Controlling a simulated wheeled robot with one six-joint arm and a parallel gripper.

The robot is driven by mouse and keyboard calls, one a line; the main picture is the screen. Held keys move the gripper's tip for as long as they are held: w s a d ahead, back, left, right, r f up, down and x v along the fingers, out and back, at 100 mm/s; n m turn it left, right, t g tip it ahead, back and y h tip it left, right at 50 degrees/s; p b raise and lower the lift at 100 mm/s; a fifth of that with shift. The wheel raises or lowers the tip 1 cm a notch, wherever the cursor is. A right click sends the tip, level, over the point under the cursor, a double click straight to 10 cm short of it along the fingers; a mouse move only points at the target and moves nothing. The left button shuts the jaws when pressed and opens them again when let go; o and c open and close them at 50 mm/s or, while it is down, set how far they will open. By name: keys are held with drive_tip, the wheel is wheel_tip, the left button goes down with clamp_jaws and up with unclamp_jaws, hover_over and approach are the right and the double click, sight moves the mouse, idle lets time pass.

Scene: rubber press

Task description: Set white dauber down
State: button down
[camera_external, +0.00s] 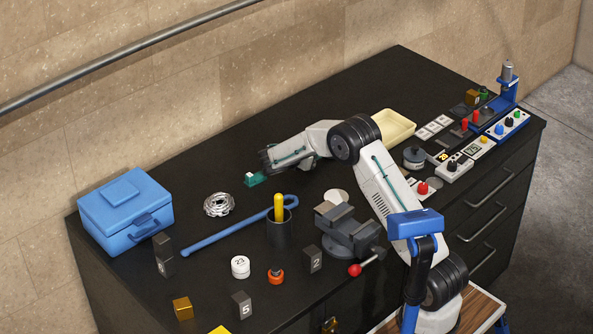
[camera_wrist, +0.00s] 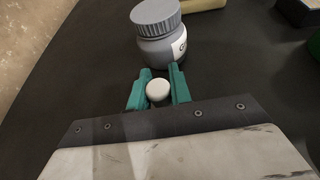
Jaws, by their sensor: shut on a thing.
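My gripper (camera_external: 254,180) is over the back left-middle of the black worktop, with teal fingers. It is shut on the white dauber, whose pale end shows at the fingertips (camera_external: 249,176). In the wrist view the dauber (camera_wrist: 158,90) is a small white round top between the two fingers of my gripper (camera_wrist: 158,92). Its lower part is hidden, and I cannot tell whether it touches the worktop.
In the wrist view a grey lidded jar (camera_wrist: 160,32) stands just beyond the fingers. A cream tray (camera_external: 408,121) is farther right.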

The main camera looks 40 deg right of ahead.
drive_tip(key=c, duration=1.3)
unclamp_jaws()
